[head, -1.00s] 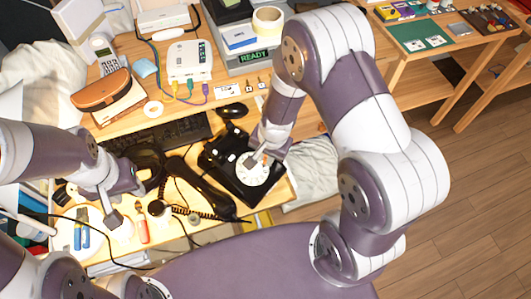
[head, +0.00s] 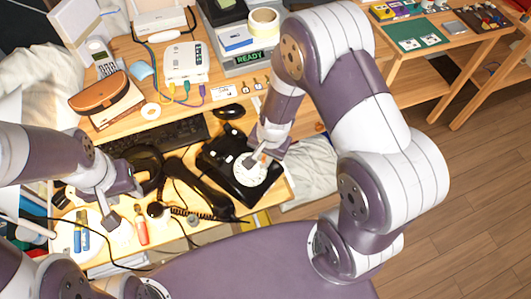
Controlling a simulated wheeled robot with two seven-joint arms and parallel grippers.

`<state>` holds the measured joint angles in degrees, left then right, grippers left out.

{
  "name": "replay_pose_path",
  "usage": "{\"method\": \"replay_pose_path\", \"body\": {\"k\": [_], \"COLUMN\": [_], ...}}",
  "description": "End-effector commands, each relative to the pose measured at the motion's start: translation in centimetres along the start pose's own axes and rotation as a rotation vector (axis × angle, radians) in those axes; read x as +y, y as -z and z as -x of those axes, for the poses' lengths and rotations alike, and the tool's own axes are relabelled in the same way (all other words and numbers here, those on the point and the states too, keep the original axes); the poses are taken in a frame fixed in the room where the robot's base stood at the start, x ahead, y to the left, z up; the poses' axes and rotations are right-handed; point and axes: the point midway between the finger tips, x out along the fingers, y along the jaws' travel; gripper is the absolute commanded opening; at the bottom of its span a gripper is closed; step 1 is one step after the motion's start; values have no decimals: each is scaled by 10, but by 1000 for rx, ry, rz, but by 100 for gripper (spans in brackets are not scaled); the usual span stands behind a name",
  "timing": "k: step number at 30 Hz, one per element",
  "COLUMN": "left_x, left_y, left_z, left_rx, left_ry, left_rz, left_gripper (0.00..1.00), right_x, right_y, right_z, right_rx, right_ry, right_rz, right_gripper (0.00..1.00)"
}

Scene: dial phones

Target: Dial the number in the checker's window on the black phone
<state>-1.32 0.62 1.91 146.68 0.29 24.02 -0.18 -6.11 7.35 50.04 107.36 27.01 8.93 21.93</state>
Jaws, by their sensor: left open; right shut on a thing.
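The black phone (head: 214,156) sits on the wooden desk, with a round white dial (head: 249,176) on its front. Its black handset (head: 203,190) lies off the phone to the left, with a coiled cord. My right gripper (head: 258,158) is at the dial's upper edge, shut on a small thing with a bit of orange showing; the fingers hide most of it. I cannot tell whether it touches the dial. The grey checker (head: 236,62) stands behind, its window (head: 249,57) reading READY in green. My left gripper (head: 122,205) is open and empty over the desk's front left.
A black keyboard (head: 165,137), a mouse (head: 229,111) and a white router (head: 184,62) lie behind the phone. Black headphones (head: 147,163) and screwdrivers, one of them red (head: 141,230), are near my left gripper.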

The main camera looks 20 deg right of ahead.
Motion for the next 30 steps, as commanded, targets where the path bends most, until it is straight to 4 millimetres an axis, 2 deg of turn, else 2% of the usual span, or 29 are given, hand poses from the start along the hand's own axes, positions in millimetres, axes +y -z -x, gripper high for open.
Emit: {"method": "replay_pose_path", "body": {"k": [2,12,15,30], "left_x": [0,0,0,0], "left_y": [0,5,6,5], "left_z": [2,40,46,45], "left_rx": [0,0,0,0], "left_ry": [0,0,0,0], "left_rz": [0,0,0,0], "left_gripper": [43,43,43,43], "right_x": [0,13,17,18], "right_y": [0,-4,-4,-5], "right_z": [3,58,67,67], "right_rx": [0,1,0,0], "right_ry": [0,1,0,0], "right_rz": [0,-1,-1,0], "right_gripper": [0,0,0,0]}}
